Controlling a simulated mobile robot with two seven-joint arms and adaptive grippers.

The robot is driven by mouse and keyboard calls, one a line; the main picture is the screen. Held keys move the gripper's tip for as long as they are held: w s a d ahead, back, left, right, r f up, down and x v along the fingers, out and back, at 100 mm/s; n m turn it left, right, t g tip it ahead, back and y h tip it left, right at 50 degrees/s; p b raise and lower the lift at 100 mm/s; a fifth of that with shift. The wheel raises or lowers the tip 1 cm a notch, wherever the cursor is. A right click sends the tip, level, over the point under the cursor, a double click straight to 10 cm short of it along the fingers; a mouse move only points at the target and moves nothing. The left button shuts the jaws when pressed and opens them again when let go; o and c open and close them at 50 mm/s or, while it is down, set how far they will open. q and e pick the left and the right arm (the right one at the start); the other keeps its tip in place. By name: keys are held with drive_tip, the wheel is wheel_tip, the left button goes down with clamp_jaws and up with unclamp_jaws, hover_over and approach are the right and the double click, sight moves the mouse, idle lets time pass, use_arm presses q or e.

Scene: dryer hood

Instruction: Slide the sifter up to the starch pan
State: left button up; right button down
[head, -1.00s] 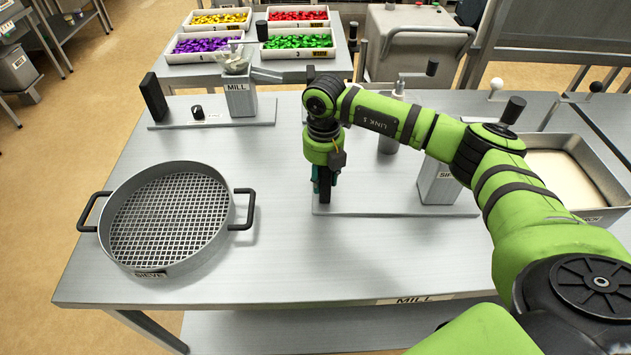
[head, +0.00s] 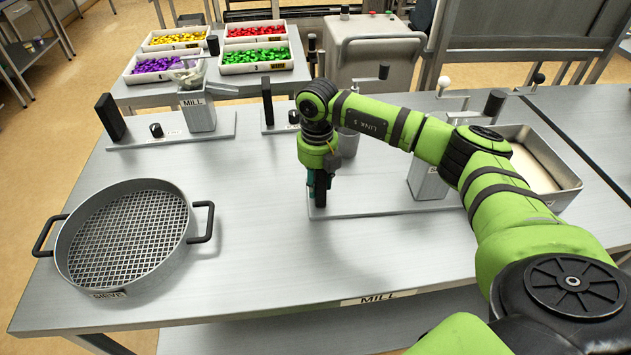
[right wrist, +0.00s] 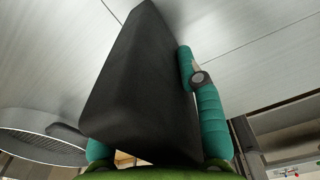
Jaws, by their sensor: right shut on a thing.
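The sifter's base plate (head: 385,206) lies flat on the table, with a grey block (head: 427,182) whose label is partly covered by my arm. My right gripper (head: 319,192) is at the plate's left end. In the right wrist view its teal fingers are on either side of the sifter's black upright handle (right wrist: 145,90), shut on it. The starch pan (head: 572,194) is a metal tray of cream powder right of the sifter. My arm hides the gap between the sifter and the pan. My left gripper is out of view.
A round sieve (head: 190,222) with two handles sits at the table's left. The mill (head: 197,113) stands behind it on its own plate. The front middle is clear.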

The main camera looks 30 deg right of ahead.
drive_tip(key=c, duration=0.7)
unclamp_jaws()
drive_tip(key=shift+r, duration=0.3)
wheel_tip(320, 180, up, 12)
drive_tip(key=shift+f, duration=0.25)
